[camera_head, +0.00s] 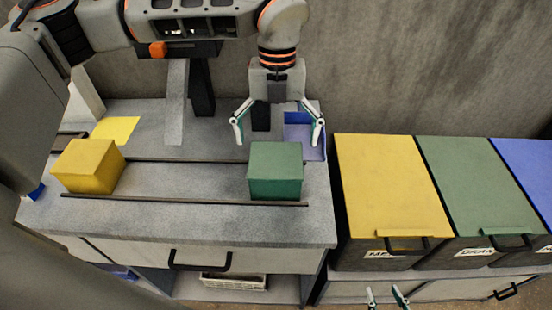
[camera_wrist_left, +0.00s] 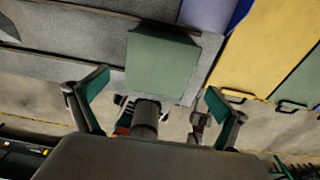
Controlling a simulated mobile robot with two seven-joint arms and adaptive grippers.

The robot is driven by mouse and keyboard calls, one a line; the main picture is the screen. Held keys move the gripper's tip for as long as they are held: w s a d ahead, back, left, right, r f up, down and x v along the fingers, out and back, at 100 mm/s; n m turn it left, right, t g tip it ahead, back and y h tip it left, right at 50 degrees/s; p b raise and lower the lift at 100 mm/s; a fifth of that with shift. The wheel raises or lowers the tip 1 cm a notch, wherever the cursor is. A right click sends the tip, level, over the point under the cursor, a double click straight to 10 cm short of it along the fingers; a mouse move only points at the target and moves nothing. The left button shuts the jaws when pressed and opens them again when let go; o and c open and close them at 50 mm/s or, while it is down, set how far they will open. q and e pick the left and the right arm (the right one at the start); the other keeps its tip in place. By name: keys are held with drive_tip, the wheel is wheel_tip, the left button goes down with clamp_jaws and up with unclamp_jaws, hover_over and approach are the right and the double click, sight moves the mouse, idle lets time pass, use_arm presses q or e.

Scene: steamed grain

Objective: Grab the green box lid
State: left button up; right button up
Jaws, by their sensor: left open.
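The green bin lid (camera_head: 470,180) is the flat top of the middle bin at the right, with a black handle (camera_head: 510,241) at its front edge. It lies closed. In the left wrist view part of a green lid (camera_wrist_left: 301,80) shows at the right edge. A green cube (camera_head: 275,170) sits on the grey table and also shows in the left wrist view (camera_wrist_left: 160,60). My left gripper (camera_head: 279,130) is open and empty, its fingers spread to either side of the cube and behind it. My right gripper (camera_head: 386,297) shows only its two parted fingertips at the bottom edge.
A yellow cube (camera_head: 88,166) and dark rails (camera_head: 190,201) are on the table (camera_head: 200,222). A blue-purple tray (camera_head: 312,148) is at the back right. The yellow bin lid (camera_head: 390,180) lies between table and green lid; a blue lid (camera_head: 528,165) is beyond.

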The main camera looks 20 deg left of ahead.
sight(276, 159)
use_arm(q)
drive_tip(key=f, duration=0.4)
drive_tip(key=shift+s, duration=0.25)
drive_tip(key=c, duration=1.1)
drive_tip(key=shift+r, duration=0.1)
